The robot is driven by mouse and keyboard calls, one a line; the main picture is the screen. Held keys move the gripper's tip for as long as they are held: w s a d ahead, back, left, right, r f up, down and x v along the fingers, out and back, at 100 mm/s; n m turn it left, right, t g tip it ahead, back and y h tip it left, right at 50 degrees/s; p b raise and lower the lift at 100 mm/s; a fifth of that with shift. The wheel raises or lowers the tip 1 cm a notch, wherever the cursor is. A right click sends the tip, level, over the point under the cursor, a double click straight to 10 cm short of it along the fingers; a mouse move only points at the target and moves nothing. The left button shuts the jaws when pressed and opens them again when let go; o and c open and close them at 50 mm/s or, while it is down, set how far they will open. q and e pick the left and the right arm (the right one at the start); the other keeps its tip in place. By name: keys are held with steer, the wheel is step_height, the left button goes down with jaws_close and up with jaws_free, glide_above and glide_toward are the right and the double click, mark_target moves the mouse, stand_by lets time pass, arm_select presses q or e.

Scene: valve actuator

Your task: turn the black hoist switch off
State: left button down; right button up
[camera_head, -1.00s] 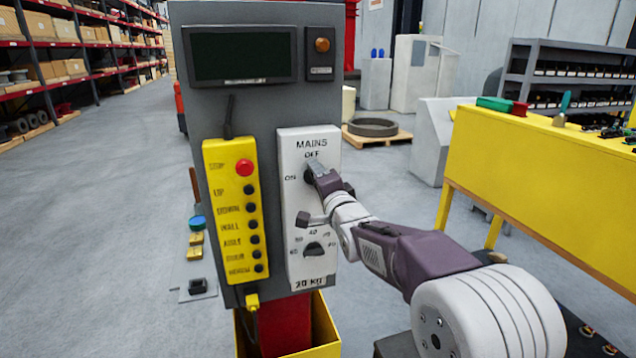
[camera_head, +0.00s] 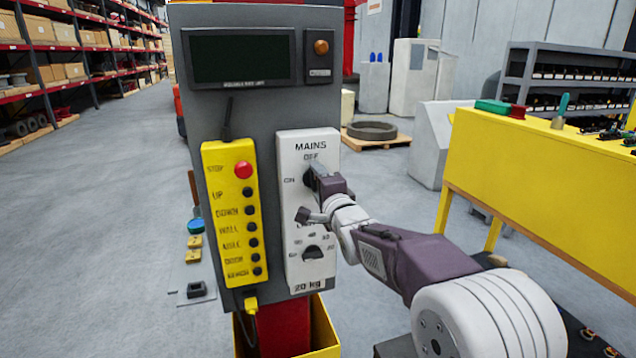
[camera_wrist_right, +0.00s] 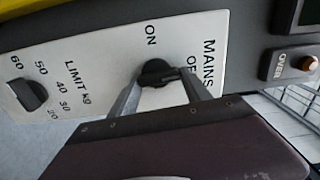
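The black hoist switch (camera_wrist_right: 157,73) is a rotary knob on the white MAINS plate (camera_head: 303,265), with ON and OFF printed beside it. In the wrist view its bar lies roughly across the picture, its right end towards the partly covered OFF mark. In the head view my right gripper (camera_head: 318,177) is at the switch and covers most of it. In the wrist view the two fingers of my right gripper (camera_wrist_right: 160,82) stand on either side of the knob, and their tips appear to touch it. My left gripper is out of view.
A black LIMIT knob (camera_head: 313,252) sits lower on the same plate. A yellow button panel (camera_head: 232,215) with a red stop button is just left. A dark screen (camera_head: 242,54) and orange lamp (camera_head: 321,46) are above. A yellow workbench (camera_head: 540,170) stands at right.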

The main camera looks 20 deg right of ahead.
steer(key=o, duration=0.3)
steer(key=s+b, duration=0.2)
steer(key=s, duration=0.7)
steer(key=shift+d, duration=0.15)
